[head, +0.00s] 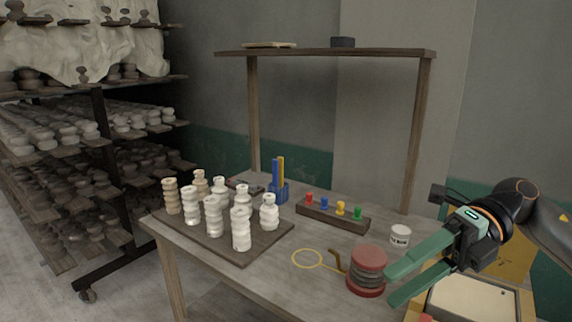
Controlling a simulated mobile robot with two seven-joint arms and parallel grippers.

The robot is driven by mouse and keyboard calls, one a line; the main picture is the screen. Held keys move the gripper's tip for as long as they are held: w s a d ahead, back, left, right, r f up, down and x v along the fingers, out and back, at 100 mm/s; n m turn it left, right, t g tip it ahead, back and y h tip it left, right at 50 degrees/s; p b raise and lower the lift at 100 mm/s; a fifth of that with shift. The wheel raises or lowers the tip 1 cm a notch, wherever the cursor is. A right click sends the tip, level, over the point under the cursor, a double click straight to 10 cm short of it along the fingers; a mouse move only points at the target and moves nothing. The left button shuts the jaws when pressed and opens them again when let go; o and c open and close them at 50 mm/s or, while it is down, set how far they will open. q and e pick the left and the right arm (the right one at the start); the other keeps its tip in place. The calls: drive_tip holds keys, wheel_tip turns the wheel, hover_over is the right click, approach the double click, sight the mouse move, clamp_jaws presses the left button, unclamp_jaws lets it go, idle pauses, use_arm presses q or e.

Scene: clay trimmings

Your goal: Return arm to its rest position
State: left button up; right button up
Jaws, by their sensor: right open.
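My right gripper (398,282) has green fingers and comes in from the right. Its fingers are spread apart with nothing visible between them. In the picture they lie just right of a red-topped round stack (367,270) on the table; I cannot tell whether they touch it. The wooden table (262,275) stands below and left of the gripper. My left gripper is not in view.
A board (192,238) with several pale clay pieces lies at the table's left. A wooden block with coloured pegs (333,215), a white tub (400,236) and a yellow ring (307,259) are nearby. A tray (470,300) sits below the arm. A raised shelf (320,53) spans behind.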

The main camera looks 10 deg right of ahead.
drive_tip(key=w+a+f+m+t+y, duration=0.65)
drive_tip(key=w+m+t, duration=0.2)
drive_tip(key=m, duration=0.25)
wheel_tip(320, 180, down, 14)
drive_tip(key=w+m+t+h, duration=0.2)
drive_tip(key=m+t+h, duration=0.85)
drive_tip(key=m, duration=0.45)
drive_tip(key=s+f+m+g+h, duration=0.3)
drive_tip(key=s+f, duration=0.6)
drive_tip(key=f, duration=0.4)
drive_tip(key=s+f+m+g+h, duration=0.4)
drive_tip(key=s+f+m, duration=0.3)
drive_tip(key=f, duration=0.6)
drive_tip(key=shift+s+a+f+m+g+h, duration=0.35)
drive_tip(key=shift+s+g, duration=0.35)
drive_tip(key=shift+s, duration=0.2)
